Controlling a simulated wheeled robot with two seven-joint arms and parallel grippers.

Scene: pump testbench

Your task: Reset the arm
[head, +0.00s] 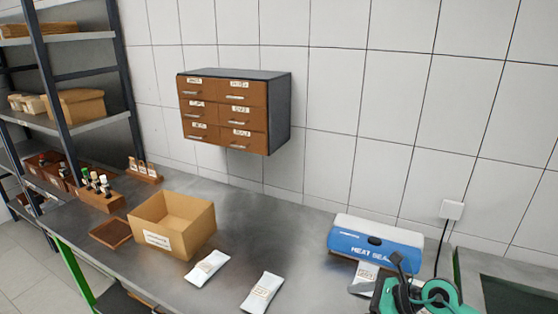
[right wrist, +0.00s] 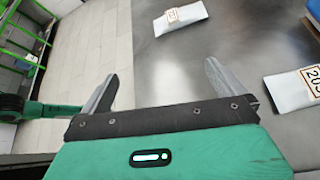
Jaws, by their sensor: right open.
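My right gripper (right wrist: 160,80) is open in the right wrist view, with two grey fingers spread wide and nothing between them. It is above the front edge of the metal bench (right wrist: 205,65), with the floor to its left. In the head view, a green and black part of my right arm shows at the lower right, in front of the blue sealer; the fingers cannot be made out there.
Two white labelled pouches (head: 207,268) (head: 262,292) lie on the bench near an open cardboard box (head: 172,225). A drawer cabinet (head: 235,110) hangs on the wall; shelves (head: 85,122) stand left.

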